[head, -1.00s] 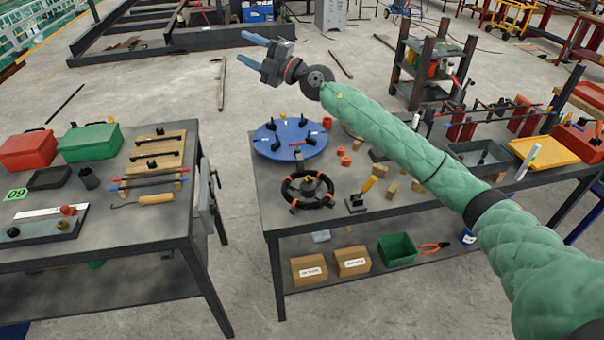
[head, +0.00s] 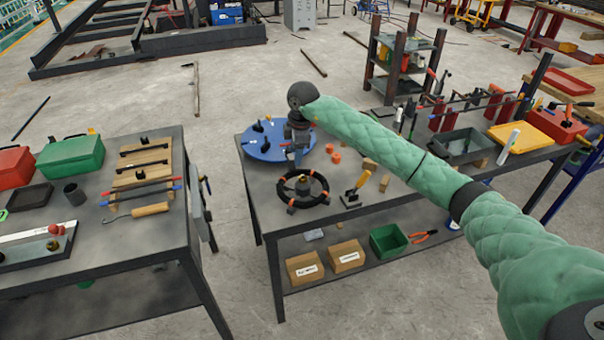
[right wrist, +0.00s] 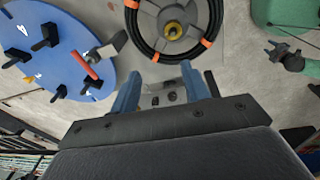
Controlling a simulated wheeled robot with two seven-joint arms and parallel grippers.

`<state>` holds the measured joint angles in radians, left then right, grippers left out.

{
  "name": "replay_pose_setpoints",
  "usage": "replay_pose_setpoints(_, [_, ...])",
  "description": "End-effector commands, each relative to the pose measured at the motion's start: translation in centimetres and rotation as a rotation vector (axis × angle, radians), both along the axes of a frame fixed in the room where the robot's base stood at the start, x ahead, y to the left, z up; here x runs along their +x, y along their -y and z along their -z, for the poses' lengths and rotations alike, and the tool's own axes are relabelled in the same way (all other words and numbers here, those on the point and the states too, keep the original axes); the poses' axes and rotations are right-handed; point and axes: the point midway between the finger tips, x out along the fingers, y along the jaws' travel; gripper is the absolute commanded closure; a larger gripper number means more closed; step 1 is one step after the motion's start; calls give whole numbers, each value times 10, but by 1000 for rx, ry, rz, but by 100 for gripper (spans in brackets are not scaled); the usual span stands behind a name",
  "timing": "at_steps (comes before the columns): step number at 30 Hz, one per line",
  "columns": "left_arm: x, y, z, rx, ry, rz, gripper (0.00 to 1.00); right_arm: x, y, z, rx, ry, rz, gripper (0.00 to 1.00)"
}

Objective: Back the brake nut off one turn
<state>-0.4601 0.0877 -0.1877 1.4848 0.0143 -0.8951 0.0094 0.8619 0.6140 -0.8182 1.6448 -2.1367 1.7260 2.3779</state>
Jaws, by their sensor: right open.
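A black handwheel (head: 318,200) with orange marks lies on the right-hand table, with a brass-coloured nut (head: 303,181) at its hub. In the right wrist view the handwheel (right wrist: 139,28) is at the top, with the nut (right wrist: 174,32) in its middle. My right gripper (head: 297,158) points down behind the handwheel in the head view, at the right part of a blue disc. In the right wrist view its two blue fingers (right wrist: 160,72) are apart with nothing between them, short of the handwheel's near rim. My left gripper is not in view.
The blue disc (head: 262,151) carries upright black pegs and a red-topped piece (right wrist: 86,66). A small stand with a yellow handle (head: 358,188) is right of the handwheel. Orange pieces (head: 335,156) and wooden blocks lie nearby. A second table (head: 160,235) stands left across a gap.

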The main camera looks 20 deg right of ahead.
Motion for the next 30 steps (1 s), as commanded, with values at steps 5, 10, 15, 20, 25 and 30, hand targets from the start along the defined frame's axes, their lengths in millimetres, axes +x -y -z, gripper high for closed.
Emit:
replay_pose_setpoints(5, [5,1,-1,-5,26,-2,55,-19,17,2,-78,-109,226,54])
replay_pose_setpoints(10, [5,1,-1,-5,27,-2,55,-19,17,2,-73,-115,324,54])
replay_pose_setpoints(15, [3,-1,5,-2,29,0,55,-19,17,9,-71,-116,337,54])
replay_pose_setpoints(20, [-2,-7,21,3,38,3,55,-20,16,28,-71,-117,335,54])
replay_pose_setpoints(25, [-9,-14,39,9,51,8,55,-20,16,50,-71,-118,335,54])
replay_pose_setpoints(30, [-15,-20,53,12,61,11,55,-19,17,67,-70,-116,335,54])
